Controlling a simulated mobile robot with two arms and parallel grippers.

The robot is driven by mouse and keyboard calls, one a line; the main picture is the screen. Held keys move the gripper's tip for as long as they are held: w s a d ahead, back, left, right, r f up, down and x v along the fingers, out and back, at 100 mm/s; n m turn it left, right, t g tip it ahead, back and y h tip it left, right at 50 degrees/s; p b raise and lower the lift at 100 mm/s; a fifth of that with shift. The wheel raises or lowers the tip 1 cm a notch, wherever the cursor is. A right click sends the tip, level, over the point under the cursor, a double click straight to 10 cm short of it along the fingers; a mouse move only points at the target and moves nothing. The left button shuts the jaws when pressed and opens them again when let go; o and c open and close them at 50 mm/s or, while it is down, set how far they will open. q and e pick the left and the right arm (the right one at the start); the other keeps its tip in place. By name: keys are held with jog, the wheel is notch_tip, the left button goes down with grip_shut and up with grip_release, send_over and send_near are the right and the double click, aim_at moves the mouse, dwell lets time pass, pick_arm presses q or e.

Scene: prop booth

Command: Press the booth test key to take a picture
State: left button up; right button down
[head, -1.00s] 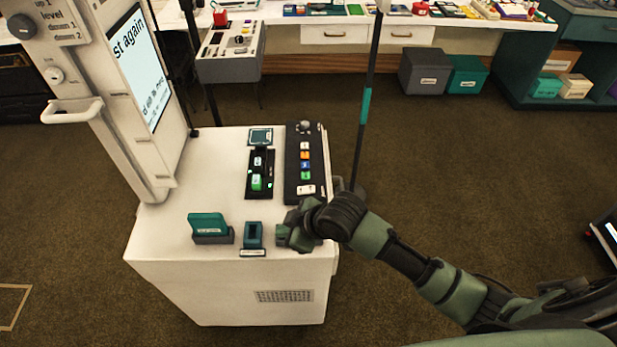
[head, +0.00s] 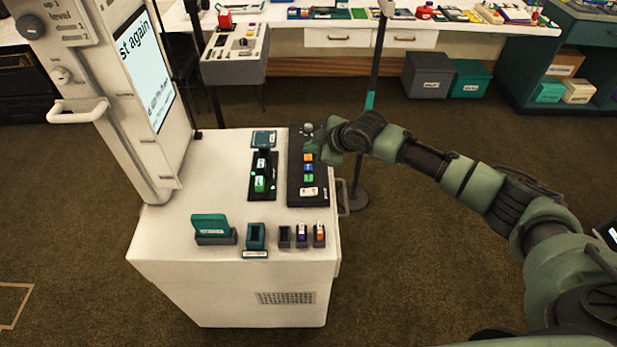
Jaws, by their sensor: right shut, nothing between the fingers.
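The booth (head: 200,160) is a white cabinet with a tilted screen (head: 147,68) at its left, which reads "st again" in part. I cannot read which is the test key. My left gripper is out of view.
Left of the panel is a black slotted strip (head: 263,187) with a white and a green block. A teal card holder (head: 210,226), a teal slot (head: 256,235) and several small holders (head: 302,235) line the front edge.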

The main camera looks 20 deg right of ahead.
jog(key=shift+f, duration=0.15)
jog(key=b, duration=0.7)
send_over(311, 179)
notch_tip(311, 179, down, 7)
jog(key=shift+r, duration=0.1)
jog(key=shift+f+b, duration=0.3)
jog(key=shift+f, duration=0.55)
jog(key=shift+f, duration=0.15)
dwell(0.7)
jog(key=shift+f, duration=0.3)
jog(key=shift+s+f, duration=0.1)
jog(key=shift+f, duration=0.3)
dwell(0.6)
jog(key=shift+r, duration=0.1)
jog(key=shift+r+p, duration=0.6)
jog(key=shift+r, duration=0.15)
